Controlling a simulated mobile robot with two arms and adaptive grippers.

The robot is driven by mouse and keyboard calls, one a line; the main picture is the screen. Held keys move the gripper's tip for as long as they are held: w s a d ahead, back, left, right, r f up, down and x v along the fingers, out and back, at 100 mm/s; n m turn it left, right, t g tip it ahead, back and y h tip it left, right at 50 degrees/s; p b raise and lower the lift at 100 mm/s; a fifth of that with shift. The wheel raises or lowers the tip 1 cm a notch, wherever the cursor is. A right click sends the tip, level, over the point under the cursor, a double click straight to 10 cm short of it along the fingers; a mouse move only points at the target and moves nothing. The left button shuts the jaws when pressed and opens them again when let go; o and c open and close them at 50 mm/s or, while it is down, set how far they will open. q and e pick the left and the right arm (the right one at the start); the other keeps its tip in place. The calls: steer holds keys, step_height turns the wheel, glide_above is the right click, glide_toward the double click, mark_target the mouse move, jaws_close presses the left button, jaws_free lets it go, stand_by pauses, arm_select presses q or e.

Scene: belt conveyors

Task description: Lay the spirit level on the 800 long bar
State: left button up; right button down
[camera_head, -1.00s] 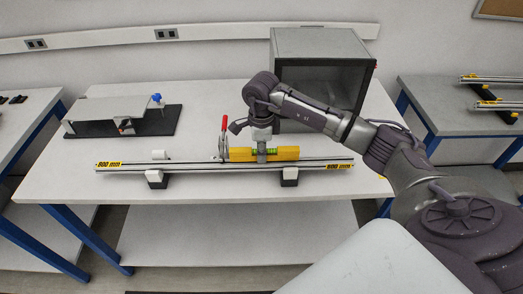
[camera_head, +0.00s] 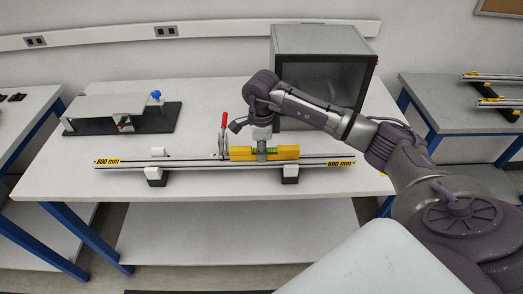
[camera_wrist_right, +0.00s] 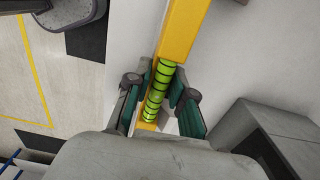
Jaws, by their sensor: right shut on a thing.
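The yellow spirit level (camera_head: 288,153) has a green vial in its middle. My right gripper (camera_head: 262,148) is shut around that middle part. In the right wrist view the level (camera_wrist_right: 184,28) runs between the two fingers (camera_wrist_right: 160,95), across its green vial. The 800 long bar (camera_head: 200,164) is a metal profile with yellow "800 mm" labels near its ends. It lies across two supports on the table. In the head view the level lines up with the right half of the bar, at or just above it; I cannot tell whether they touch. My left gripper is out of view.
A red-handled clamp (camera_head: 223,135) stands at the level's left end. A small white cylinder (camera_head: 159,152) is behind the bar's left part. A grey open box (camera_head: 322,60) stands behind my right gripper. A plate fixture (camera_head: 110,108) is at the back left of the table.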

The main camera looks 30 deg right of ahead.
steer(key=shift+f, duration=0.1)
steer(key=c, duration=0.9)
jaws_free()
step_height(320, 180, up, 12)
